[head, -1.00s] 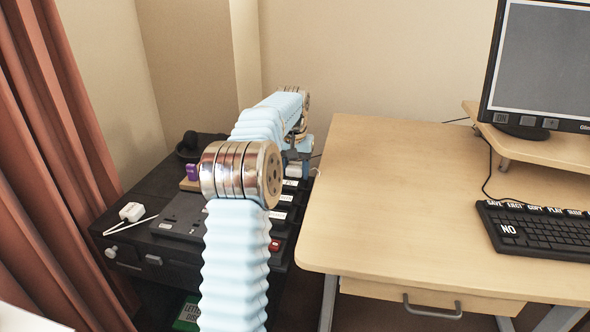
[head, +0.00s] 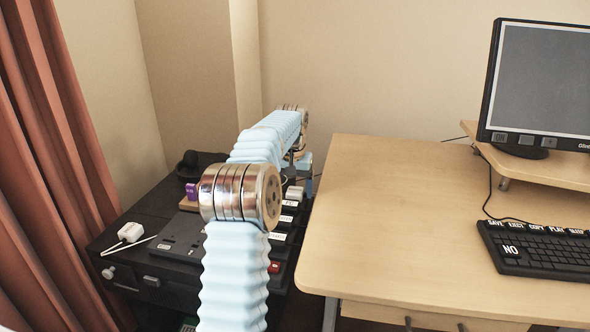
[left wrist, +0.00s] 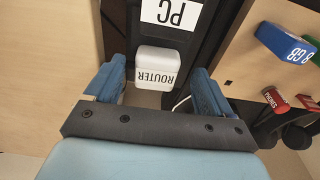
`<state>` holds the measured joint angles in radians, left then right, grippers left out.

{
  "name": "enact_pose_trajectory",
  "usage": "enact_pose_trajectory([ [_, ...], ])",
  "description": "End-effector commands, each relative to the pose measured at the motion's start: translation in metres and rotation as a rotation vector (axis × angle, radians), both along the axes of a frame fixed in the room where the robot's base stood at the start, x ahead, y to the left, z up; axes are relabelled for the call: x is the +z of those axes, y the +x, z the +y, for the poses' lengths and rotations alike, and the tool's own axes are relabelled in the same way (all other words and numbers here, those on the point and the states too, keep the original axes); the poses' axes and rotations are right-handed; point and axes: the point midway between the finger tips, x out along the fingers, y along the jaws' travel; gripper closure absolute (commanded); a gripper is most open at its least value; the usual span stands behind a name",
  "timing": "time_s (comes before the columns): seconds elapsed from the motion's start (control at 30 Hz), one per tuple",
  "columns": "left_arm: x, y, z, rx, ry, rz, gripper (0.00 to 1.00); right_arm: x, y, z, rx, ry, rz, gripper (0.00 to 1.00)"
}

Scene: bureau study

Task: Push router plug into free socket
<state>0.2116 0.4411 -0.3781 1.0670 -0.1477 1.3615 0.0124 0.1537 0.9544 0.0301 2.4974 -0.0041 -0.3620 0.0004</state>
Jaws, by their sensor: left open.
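The router plug (left wrist: 155,70) is a white block marked ROUTER, upside down in the left wrist view. It sits between the two blue fingers of my left gripper (left wrist: 160,78), with a gap visible on each side at the fingertips. In the head view my left gripper (head: 301,166) is low over the right side of the black cabinet, by the desk's edge. A dark strip with white labels (head: 281,219) runs there, partly behind my arm. A white PC label (left wrist: 172,12) shows beyond the plug. I cannot make out which socket is free.
The wooden desk (head: 400,230) stands close on the right, with a keyboard (head: 540,248) and monitor (head: 540,85). A white adapter (head: 130,232) with a cable lies on the cabinet's left (head: 120,262). A purple item (head: 191,191) and dark headphones stand behind. A curtain (head: 50,180) hangs left.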

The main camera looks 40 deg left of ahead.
Motion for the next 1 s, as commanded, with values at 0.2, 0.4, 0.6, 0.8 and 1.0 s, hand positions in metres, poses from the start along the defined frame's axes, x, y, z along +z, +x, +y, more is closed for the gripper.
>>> enact_pose_trajectory([
  [0.2, 0.056, -0.003, -0.005, -0.002, 0.002, -0.010, 0.17, 0.013, 0.000, 0.000, 0.001, 0.001, 0.000, 0.57],
  [0.4, 0.104, -0.007, -0.010, -0.005, 0.000, -0.011, 0.17, 0.026, 0.000, 0.001, 0.004, 0.002, 0.000, 0.57],
  [0.6, 0.124, -0.009, -0.012, -0.007, -0.001, -0.010, 0.17, 0.023, 0.000, 0.001, 0.004, 0.002, 0.000, 0.57],
  [0.8, 0.129, -0.010, -0.013, -0.007, -0.003, -0.010, 0.17, 0.023, 0.000, 0.001, 0.004, 0.002, 0.000, 0.57],
  [1.0, 0.129, -0.010, -0.013, -0.007, -0.003, -0.010, 0.17, 0.023, 0.000, 0.001, 0.004, 0.002, 0.001, 0.57],
])
